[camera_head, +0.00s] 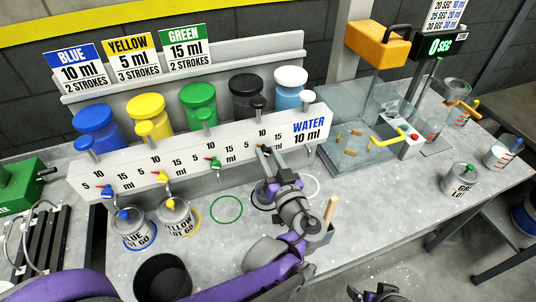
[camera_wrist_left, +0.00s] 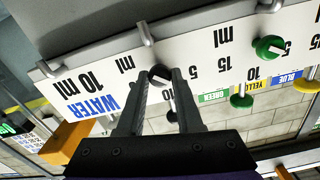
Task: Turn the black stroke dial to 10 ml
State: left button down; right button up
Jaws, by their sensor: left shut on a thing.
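The black stroke dial (camera_wrist_left: 160,73) sits on the front of the white dispenser panel (camera_wrist_left: 110,75), among its 5, 10 and 15 ml marks. My left gripper (camera_head: 264,150) reaches the panel below the black bottle (camera_head: 246,92). In the left wrist view the gripper (camera_wrist_left: 163,74) has its two fingers on either side of the dial, shut on it. The fingers hide most of the dial in the head view, and I cannot tell where its pointer stands. Part of my right gripper (camera_head: 374,292) shows at the bottom edge, apart from everything; its jaw opening is unclear.
Blue (camera_head: 107,192), yellow (camera_head: 162,177) and green (camera_head: 215,163) dials share the panel. Blue (camera_head: 133,228) and yellow (camera_head: 175,218) labelled pails stand below it. A glass enclosure (camera_head: 357,150) stands to the right. The counter's front middle is mostly clear.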

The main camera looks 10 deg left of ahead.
pick_arm(q)
jog(key=m, duration=0.4)
jog(key=shift+m, duration=0.3)
jog(key=m, duration=0.4)
jog(key=shift+f+m, duration=0.1)
jog(key=shift+m, duration=0.3)
jog(key=c, duration=0.7)
grip_release()
jog(key=shift+o, duration=0.2)
jog(key=shift+d, duration=0.15)
jog(key=v, duration=1)
jog(key=shift+s+d, duration=0.2)
jog(key=shift+s, duration=0.1)
